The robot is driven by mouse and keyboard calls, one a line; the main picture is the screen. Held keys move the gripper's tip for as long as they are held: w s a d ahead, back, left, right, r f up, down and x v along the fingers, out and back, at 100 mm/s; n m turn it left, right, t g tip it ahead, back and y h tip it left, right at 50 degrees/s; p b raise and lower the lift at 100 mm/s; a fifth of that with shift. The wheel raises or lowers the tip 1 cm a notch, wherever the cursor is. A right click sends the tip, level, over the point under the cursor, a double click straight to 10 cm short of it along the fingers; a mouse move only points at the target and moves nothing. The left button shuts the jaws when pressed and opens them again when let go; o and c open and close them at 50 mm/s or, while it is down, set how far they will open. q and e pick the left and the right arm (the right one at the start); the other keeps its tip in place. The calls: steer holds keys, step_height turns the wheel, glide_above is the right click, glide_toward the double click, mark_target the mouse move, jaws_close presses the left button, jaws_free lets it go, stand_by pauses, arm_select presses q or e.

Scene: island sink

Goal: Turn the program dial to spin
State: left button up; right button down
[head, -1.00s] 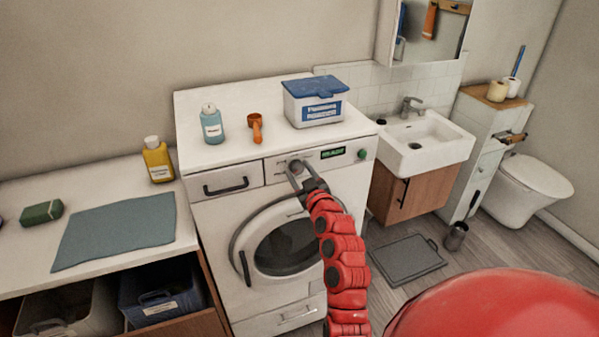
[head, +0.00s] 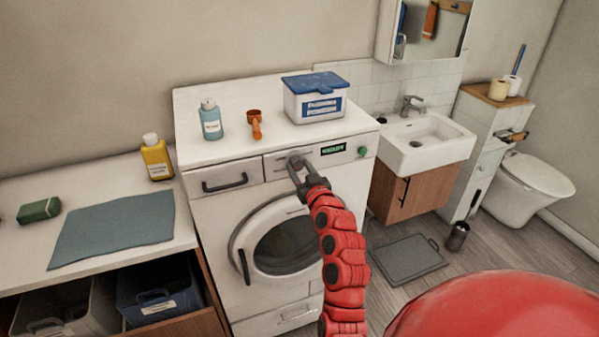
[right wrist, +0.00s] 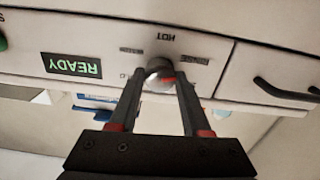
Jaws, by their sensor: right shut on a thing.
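The washing machine (head: 215,215) stands in the middle of the head view. Its program dial (head: 295,159) is on the front panel, left of the green display (head: 333,149). My right gripper (head: 297,168) is shut on the dial, its fingers pointing at the panel. That view is upside down; the display (right wrist: 72,65) reads READY and one label reads HOT. Other labels are too small to read. My left gripper is not in view.
On the washer top stand a blue bottle (head: 211,122), an orange scoop (head: 255,124) and a blue-lidded box (head: 315,103). The drawer (head: 224,176) is left of the dial, a green button (head: 362,151) right of the display. The round door (head: 285,240) is below.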

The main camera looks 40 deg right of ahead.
steer(key=m+b, duration=0.1)
steer(key=m, duration=0.3)
steer(key=shift+m, duration=0.4)
steer(key=shift+m+b, duration=0.45)
steer(key=shift+m, duration=1.55)
steer(key=shift+c, duration=1.8)
jaws_free()
